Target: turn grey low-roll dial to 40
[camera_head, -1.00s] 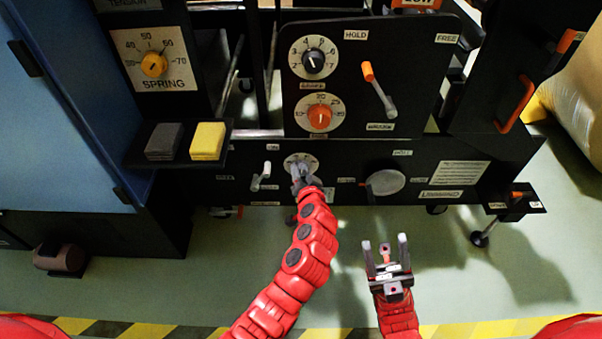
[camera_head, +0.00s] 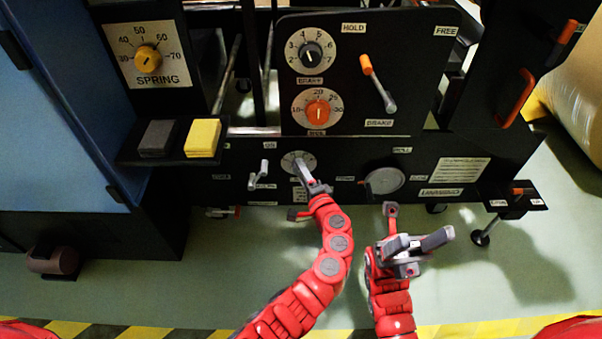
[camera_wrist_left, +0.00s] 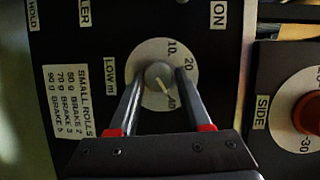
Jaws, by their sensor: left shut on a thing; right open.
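The grey low-roll dial (camera_head: 298,161) is on the lower black panel, below the orange dial. My left gripper (camera_head: 301,167) is at it, shut on its grey knob. In the left wrist view the knob (camera_wrist_left: 159,75) sits between the two fingertips. Its white pointer line points down and right, close to the "40" mark. The 10 and 20 marks also show; the right finger covers part of the scale beside them. My right gripper (camera_head: 418,243) is open and empty, below the panel and apart from it.
A small white-handled lever (camera_head: 258,175) is left of the dial. A round grey disc (camera_head: 384,181) is to its right. The orange dial (camera_head: 318,109) and the brake lever (camera_head: 378,84) are above. In the wrist view the SIDE dial (camera_wrist_left: 309,113) is at the right.

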